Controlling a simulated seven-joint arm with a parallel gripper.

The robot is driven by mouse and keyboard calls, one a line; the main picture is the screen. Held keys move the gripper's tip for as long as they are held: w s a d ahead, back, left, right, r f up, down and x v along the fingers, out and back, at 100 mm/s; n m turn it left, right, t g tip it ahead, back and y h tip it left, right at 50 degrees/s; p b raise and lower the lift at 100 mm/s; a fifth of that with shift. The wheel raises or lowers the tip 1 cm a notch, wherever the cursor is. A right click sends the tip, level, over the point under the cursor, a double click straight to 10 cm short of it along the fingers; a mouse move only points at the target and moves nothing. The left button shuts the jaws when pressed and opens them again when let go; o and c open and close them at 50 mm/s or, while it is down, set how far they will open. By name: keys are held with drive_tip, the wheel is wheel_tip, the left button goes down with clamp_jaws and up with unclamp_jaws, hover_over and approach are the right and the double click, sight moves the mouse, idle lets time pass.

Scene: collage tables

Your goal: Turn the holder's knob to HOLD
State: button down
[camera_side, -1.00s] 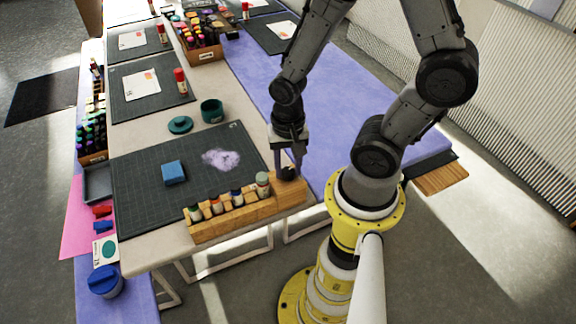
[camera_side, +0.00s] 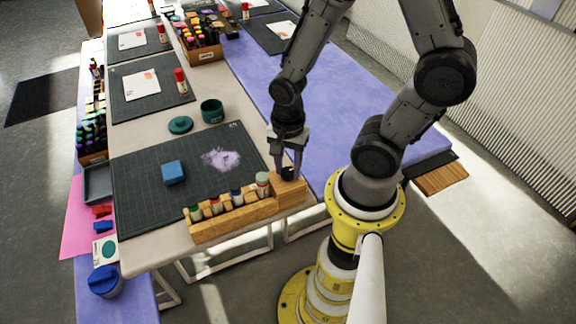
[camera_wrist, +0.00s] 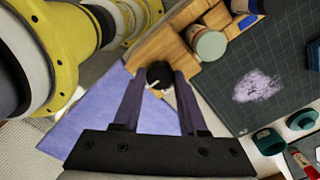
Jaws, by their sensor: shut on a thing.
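The wooden holder (camera_side: 235,218) stands along the front edge of the table, with several capped bottles in its slots. Its dark knob (camera_side: 288,172) is on the raised block at the holder's right end. In the wrist view the black knob (camera_wrist: 159,74) has a pale mark on it. My gripper (camera_side: 288,176) points down over that block. In the wrist view my gripper (camera_wrist: 160,80) has one finger on each side of the knob, shut on it. I cannot read any HOLD label.
A dark cutting mat (camera_side: 140,200) with a blue block (camera_side: 173,172) and a purple powdery patch (camera_side: 221,159) lies behind the holder. A green jar (camera_side: 212,111) and its green lid (camera_side: 180,125) stand farther back. Purple cloth (camera_side: 350,125) covers the right side.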

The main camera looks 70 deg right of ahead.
drive_tip(key=shift+c, duration=2.2)
unclamp_jaws()
drive_tip(key=shift+r, duration=0.1)
wheel_tip(320, 180, up, 14)
drive_tip(key=shift+f, duration=0.2)
wheel_tip(320, 180, up, 4)
drive_tip(key=r+n+t, duration=0.1)
drive_tip(key=n+t, duration=0.2)
hover_over(288, 171)
drive_tip(key=a, duration=0.1)
drive_tip(key=r+n+t, duration=0.1)
drive_tip(key=n, duration=0.4)
drive_tip(key=s+r+n, duration=0.1)
drive_tip(key=n, duration=0.4)
drive_tip(key=s+a+r+n+t, duration=0.1)
drive_tip(key=n, duration=0.4)
drive_tip(key=shift+t, duration=0.3)
